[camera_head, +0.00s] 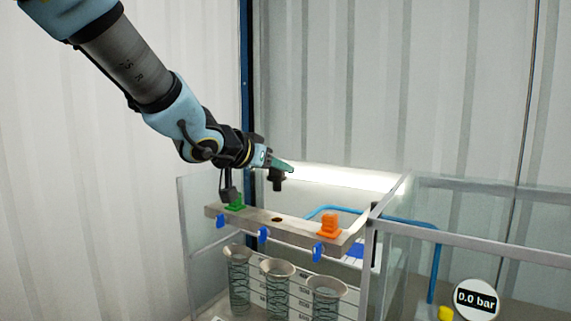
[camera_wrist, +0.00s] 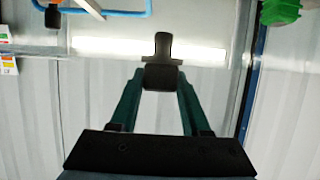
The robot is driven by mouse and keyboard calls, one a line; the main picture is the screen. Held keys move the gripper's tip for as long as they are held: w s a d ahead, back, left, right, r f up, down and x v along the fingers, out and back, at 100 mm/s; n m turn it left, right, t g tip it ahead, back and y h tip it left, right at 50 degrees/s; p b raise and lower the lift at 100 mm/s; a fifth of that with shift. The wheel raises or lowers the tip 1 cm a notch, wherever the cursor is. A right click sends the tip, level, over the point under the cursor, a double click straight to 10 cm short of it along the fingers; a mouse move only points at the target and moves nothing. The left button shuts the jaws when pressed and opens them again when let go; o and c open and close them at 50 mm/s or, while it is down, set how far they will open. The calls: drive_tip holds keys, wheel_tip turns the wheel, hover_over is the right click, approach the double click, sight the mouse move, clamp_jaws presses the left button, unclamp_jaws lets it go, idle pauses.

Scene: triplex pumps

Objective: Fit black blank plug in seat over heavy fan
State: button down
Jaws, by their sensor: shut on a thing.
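My gripper (camera_head: 282,165) is shut on the black blank plug (camera_head: 276,181) and holds it in the air above and behind the grey bar (camera_head: 298,233). In the wrist view the black plug (camera_wrist: 162,50) sits between the tips of my green fingers (camera_wrist: 160,80). The bar has a dark open seat (camera_head: 277,219) in its middle. A green plug (camera_head: 236,202) stands at its left end and an orange plug (camera_head: 329,226) at its right end. The green plug also shows at the top right of the wrist view (camera_wrist: 282,12). I cannot make out a heavy fan.
Blue tags (camera_head: 263,235) hang on the bar's front. Several funnel-topped clear cylinders (camera_head: 277,285) stand below it. Clear panels with grey frames (camera_head: 480,235) enclose the right side. A blue pipe (camera_head: 433,265) runs behind. A round gauge (camera_head: 476,299) reads 0.0 bar.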

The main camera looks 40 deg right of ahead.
drive_tip(key=shift+r, duration=0.1)
idle(0.3)
drive_tip(key=shift+a+f+b, duration=0.1)
drive_tip(key=shift+f+b, duration=2.25)
drive_tip(key=shift+f, duration=0.6)
drive_tip(key=shift+f+b, duration=1.05)
drive_tip(key=shift+f, duration=0.75)
drive_tip(key=shift+c, duration=1.4)
unclamp_jaws()
drive_tip(key=shift+a, duration=0.1)
drive_tip(key=p, duration=0.2)
approach(276, 191)
wheel_tip(276, 191, down, 4)
drive_tip(key=shift+w+a, duration=0.15)
